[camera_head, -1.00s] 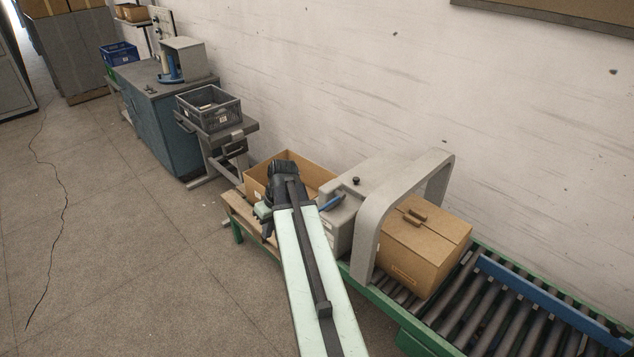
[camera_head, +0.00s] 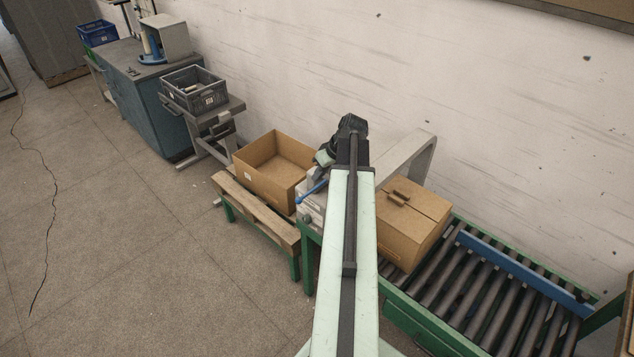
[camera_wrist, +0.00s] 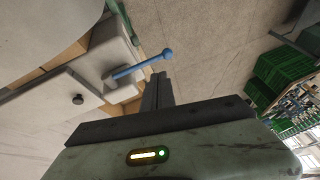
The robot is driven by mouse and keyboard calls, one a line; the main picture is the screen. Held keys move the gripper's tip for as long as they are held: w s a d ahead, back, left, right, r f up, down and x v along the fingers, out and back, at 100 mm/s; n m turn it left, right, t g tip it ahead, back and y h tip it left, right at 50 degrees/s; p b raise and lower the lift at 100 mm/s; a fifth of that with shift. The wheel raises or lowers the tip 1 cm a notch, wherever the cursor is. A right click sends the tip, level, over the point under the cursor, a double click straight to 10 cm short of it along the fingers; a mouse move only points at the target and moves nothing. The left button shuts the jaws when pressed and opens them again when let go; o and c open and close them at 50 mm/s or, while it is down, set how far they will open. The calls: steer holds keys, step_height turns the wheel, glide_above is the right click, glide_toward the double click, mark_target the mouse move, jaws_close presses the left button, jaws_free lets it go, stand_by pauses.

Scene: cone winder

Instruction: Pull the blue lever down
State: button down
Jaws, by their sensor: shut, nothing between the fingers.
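The blue lever (camera_head: 312,189) sticks out from the side of a pale grey machine housing (camera_head: 312,208), its round knob end toward the lower left in the head view. In the wrist view the blue lever (camera_wrist: 140,66) runs from its grey mount to the knob, just beyond my fingertips. My gripper (camera_wrist: 160,80) is shut and empty, with a small gap in the picture between it and the lever. In the head view my gripper (camera_head: 322,160) is near the lever's upper end, partly hidden by my arm, which also covers much of the housing.
An open cardboard box (camera_head: 268,170) stands on a wooden pallet-like stand (camera_head: 255,215) left of the housing. A grey arch (camera_head: 410,150) and a closed carton (camera_head: 412,225) are on the right, by a roller conveyor (camera_head: 480,300).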

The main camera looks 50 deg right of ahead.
mark_target(301, 198)
steer(key=b+x, duration=0.2)
steer(key=x, duration=0.1)
steer(key=b+x, duration=0.3)
steer(key=x, duration=0.1)
steer(key=a+b+x, duration=0.1)
steer(key=b+x, duration=0.1)
steer(key=x, duration=0.1)
steer(key=shift+s+f+b, duration=0.1)
steer(key=shift+f+b, duration=0.05)
steer(key=shift+b, duration=0.2)
steer(key=shift+a+f, duration=0.15)
steer(key=shift+a, duration=0.1)
